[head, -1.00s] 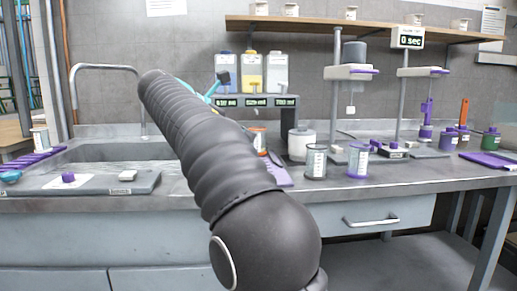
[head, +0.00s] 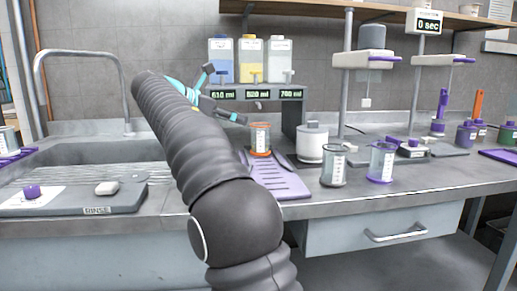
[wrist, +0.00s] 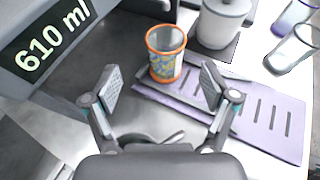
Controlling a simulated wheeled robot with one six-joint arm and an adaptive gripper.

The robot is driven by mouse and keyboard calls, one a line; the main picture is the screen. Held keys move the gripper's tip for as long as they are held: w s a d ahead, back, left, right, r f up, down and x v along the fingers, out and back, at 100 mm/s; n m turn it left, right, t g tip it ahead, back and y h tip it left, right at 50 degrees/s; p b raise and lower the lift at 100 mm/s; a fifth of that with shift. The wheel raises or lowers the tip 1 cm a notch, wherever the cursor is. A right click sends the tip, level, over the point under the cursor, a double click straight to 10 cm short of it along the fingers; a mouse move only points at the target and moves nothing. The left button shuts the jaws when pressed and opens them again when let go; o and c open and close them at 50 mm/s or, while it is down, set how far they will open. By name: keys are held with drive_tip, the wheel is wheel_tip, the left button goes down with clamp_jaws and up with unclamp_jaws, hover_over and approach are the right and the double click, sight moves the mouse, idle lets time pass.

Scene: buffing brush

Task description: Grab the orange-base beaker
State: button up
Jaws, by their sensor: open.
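The orange-base beaker (head: 260,139) is clear with an orange rim and base. It stands upright at the back left of a purple slotted tray (head: 275,183), below the dispenser. In the wrist view the beaker (wrist: 165,55) is ahead of my gripper (wrist: 157,86), roughly centred between and beyond the fingertips. My gripper is open and empty, apart from the beaker. In the head view my gripper (head: 232,95) is partly hidden behind my arm, up and left of the beaker.
The dispenser (head: 290,93) stands close behind, its displays near my gripper. A white lidded pot (head: 312,145) is just right of the beaker. A grey-base beaker (head: 333,167) and a purple-base beaker (head: 382,163) stand further right. The sink (head: 100,155) is left.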

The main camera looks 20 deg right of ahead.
sight(255, 151)
drive_tip(key=x, duration=0.5)
drive_tip(key=s+x, duration=0.1)
drive_tip(key=x, duration=0.1)
drive_tip(key=shift+w+d+f, duration=0.1)
drive_tip(key=shift+d+f, duration=0.15)
drive_tip(key=shift+d, duration=0.1)
drive_tip(key=shift+w+d+f, duration=0.15)
drive_tip(key=shift+d+f, duration=0.05)
drive_tip(key=shift+d, duration=0.35)
clamp_jaws()
drive_tip(key=shift+r, duration=0.15)
